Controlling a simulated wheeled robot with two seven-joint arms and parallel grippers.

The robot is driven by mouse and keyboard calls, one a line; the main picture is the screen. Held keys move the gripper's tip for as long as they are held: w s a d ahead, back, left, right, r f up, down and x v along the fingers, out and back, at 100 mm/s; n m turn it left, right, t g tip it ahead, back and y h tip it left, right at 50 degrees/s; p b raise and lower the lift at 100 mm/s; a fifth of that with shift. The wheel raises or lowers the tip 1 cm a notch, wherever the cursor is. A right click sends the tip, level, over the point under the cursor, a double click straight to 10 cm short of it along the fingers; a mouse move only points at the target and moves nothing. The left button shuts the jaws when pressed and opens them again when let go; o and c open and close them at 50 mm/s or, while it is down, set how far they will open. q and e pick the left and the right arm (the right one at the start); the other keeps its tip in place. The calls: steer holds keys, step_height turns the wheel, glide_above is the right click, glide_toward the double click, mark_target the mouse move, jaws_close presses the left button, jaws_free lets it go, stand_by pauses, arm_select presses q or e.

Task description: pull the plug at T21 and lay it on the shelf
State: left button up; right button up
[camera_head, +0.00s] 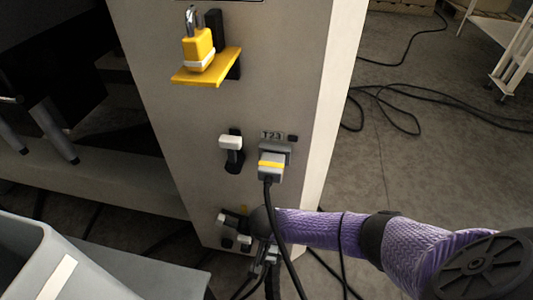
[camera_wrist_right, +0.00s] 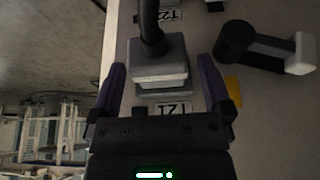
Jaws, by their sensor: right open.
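The grey plug (camera_wrist_right: 160,68) sits at the T21 label (camera_wrist_right: 173,108) in the right wrist view, which shows the label upside down. A thick black cable (camera_wrist_right: 150,30) leaves the plug. My right gripper (camera_wrist_right: 163,88) is open, with one purple finger on each side of the plug and gaps between. In the head view my purple right arm reaches to the low part of the cabinet and hides most of that spot. A yellow shelf (camera_head: 206,79) is on the cabinet's upper face. My left gripper is not in view.
A yellow padlock (camera_head: 198,48) stands on the shelf. A plug with a yellow band (camera_head: 271,165) is seated under T23, its cable hanging past my right arm. A white-ended lever (camera_wrist_right: 265,50) is beside the T21 plug. A grey bin (camera_head: 40,262) is at lower left.

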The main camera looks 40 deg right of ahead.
steer(key=shift+r, duration=0.1)
steer(key=c, duration=1.2)
steer(key=o, duration=0.7)
jaws_close()
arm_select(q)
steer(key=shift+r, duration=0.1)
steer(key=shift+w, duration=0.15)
arm_select(e)
steer(key=shift+a, duration=0.1)
